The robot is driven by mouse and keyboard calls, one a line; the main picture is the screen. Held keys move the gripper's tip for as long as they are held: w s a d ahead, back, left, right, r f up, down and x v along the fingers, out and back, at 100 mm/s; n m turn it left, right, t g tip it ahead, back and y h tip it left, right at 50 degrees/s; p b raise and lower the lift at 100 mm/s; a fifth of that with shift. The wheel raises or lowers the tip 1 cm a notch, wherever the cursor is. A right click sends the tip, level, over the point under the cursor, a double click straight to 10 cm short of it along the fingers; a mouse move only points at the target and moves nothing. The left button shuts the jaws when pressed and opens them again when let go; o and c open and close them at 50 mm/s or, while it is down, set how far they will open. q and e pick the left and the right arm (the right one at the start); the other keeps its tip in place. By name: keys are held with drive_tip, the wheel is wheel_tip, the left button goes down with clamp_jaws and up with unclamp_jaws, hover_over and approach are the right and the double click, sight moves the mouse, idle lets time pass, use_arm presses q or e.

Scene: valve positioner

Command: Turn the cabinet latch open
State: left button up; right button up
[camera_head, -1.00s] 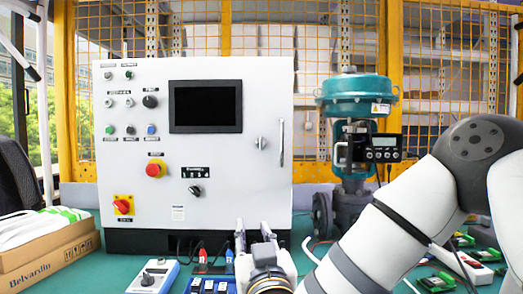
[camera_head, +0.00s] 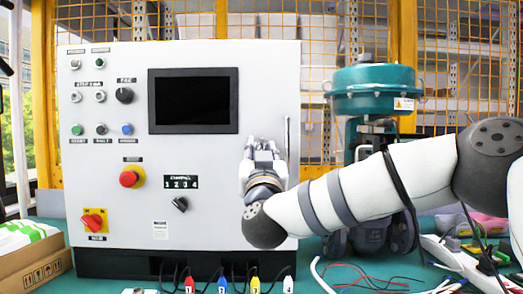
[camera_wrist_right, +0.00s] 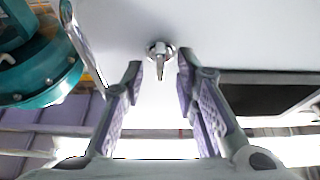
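The white control cabinet (camera_head: 262,90) stands in front of me, its door closed as far as I can see. Its small metal latch (camera_wrist_right: 159,52) shows in the right wrist view, with a key-like tab. In the head view the latch is hidden behind my right gripper (camera_head: 263,147). In the right wrist view, my right gripper (camera_wrist_right: 160,68) is open, its two fingers on either side of the latch with gaps, apparently not touching it. I cannot tell the exact depth to the latch. My left gripper is in neither view.
A vertical door handle (camera_head: 287,140) is close to the right of my right gripper. The teal valve actuator (camera_head: 372,90) stands right of the cabinet, behind my right arm. Cables and a power strip (camera_head: 455,255) lie at the lower right. A cardboard box (camera_head: 35,265) is at the left.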

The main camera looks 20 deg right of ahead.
drive_tip(key=shift+w+d+r, duration=0.1)
drive_tip(key=shift+w+r, duration=0.05)
drive_tip(key=shift+w, duration=0.2)
drive_tip(key=shift+c, duration=0.4)
clamp_jaws()
